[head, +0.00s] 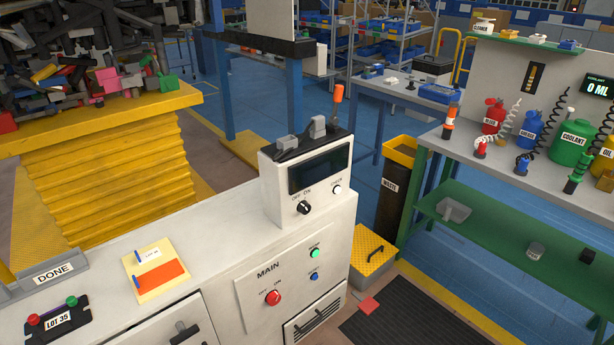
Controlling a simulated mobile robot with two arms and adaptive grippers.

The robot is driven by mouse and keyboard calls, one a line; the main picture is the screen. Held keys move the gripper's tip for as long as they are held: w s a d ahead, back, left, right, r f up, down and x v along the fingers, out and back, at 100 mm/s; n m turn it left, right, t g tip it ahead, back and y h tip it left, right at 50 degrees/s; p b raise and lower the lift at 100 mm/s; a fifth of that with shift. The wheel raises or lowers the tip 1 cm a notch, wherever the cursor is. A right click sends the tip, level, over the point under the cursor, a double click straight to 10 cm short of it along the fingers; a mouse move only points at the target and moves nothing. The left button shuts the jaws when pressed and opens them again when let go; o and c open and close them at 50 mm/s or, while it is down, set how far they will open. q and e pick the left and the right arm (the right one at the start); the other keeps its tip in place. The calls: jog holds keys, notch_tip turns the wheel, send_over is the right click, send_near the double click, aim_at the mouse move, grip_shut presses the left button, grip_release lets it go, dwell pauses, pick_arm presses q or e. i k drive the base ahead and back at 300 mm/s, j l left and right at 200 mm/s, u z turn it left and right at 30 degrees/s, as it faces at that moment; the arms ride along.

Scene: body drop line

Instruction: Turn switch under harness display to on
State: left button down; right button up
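A white box with a dark, blank display (320,168) stands on the white cabinet, right of centre in the head view. Below the display is a small black rotary switch (303,207) with OFF and ON printed above it. Its pale mark seems to lean toward OFF, but it is too small to be sure. A white button (337,189) sits to the right of the switch. Neither of my grippers shows in this view, and nothing in view touches the switch.
The cabinet's front has a red MAIN switch (273,297), a green button (314,253) and a blue button (314,276). A yellow-rimmed waste bin (393,185) stands to the right.

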aim_at(304, 209)
jog(key=u, duration=0.45)
jog(key=i+l+u, duration=0.25)
jog(key=l, duration=0.2)
jog(key=l+u, duration=0.3)
jog(key=l, duration=0.15)
jog(key=i+l+u, duration=0.1)
jog(key=l+u, duration=0.15)
jog(key=l, duration=0.25)
